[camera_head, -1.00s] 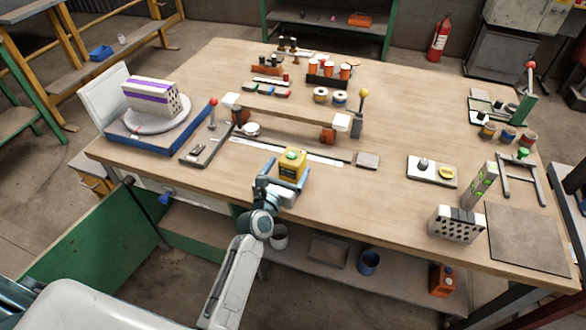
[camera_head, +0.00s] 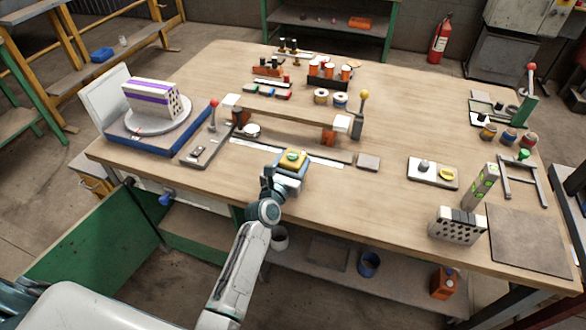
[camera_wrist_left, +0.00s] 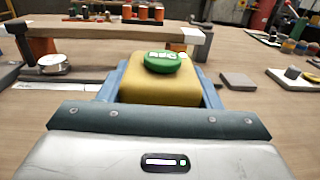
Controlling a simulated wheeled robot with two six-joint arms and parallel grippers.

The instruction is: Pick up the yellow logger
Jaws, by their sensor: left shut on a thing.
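The yellow logger (camera_head: 291,158) is a small yellow box with a round green button on top. It is near the front middle of the wooden table. My left gripper (camera_head: 289,172) is shut on it, with a blue finger on each side. The wrist view shows the logger (camera_wrist_left: 161,92) between the fingers of the left gripper (camera_wrist_left: 161,95), its green lettered button facing up. The gripper body hides its lower part, so I cannot tell whether it touches the table. My right gripper is not in view.
A long raised beam (camera_head: 290,114) spans behind the logger, with a flat metal strip (camera_head: 260,150) in front of it. A small grey plate (camera_head: 368,162) lies to the right. The tabletop (camera_head: 340,200) right of the gripper is clear.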

